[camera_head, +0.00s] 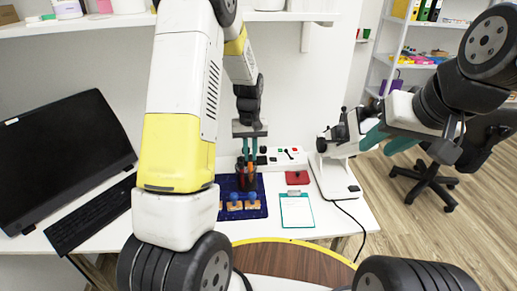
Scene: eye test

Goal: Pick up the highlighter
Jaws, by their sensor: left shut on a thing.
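My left gripper (250,157) points down over the desk, its teal fingers shut on a slim orange item that looks like the highlighter (250,167). The highlighter is upright, and its lower end is at a dark pen holder (245,182). I cannot tell whether it is still inside the holder or just above it. The holder stands on a dark blue patterned mat (227,184). My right gripper (388,140) is at the right, near the microscope, with its teal fingers apart and nothing visible between them.
Several wooden stamps (234,203) sit on the mat's front. A teal clipboard (297,212), red box (297,177), power strip (285,157) and white microscope (338,178) stand right of it. A monitor (62,158) and keyboard (90,215) are left. An office chair (430,175) is beyond.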

